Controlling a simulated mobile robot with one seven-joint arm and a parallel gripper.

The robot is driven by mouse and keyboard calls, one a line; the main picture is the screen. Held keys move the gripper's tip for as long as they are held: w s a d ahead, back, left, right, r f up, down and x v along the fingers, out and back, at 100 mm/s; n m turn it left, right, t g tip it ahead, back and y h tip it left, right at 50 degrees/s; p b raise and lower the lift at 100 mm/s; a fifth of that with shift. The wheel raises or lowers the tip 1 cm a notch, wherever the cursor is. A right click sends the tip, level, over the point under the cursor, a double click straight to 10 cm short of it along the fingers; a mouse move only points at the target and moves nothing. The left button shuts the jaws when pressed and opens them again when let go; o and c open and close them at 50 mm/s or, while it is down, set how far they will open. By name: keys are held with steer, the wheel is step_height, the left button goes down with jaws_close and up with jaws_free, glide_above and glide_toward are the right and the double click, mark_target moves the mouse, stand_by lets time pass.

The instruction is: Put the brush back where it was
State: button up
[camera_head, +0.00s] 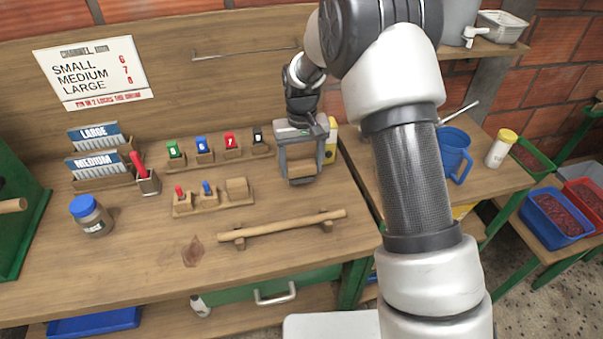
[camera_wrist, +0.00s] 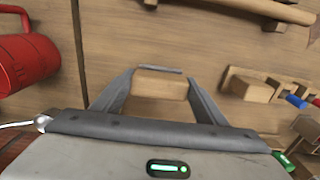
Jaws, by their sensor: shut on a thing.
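My gripper (camera_head: 300,174) is over the bench's right part, pointing down. In the wrist view its two fingers (camera_wrist: 160,98) close on the sides of a tan wooden block with a thin dark edge, which I take to be the brush (camera_wrist: 160,84). In the head view the brush (camera_head: 301,166) is mostly between the fingers, its dark edge low down. Whether it touches the bench I cannot tell. A low wooden holder row (camera_head: 211,198) lies left of my gripper, with small red and blue-topped pieces and a plain block (camera_head: 237,187) at its right end.
A back row holds several numbered tags (camera_head: 202,147). A wooden bar on supports (camera_head: 285,225) lies in front. A yellow item (camera_head: 331,145) stands close behind my gripper. A red vessel (camera_wrist: 25,60) shows in the wrist view. A blue-lidded jar (camera_head: 91,216) is at left.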

mark_target(302, 174)
steer(key=shift+f, duration=1.55)
steer(key=shift+f, duration=0.1)
steer(key=o, duration=1.2)
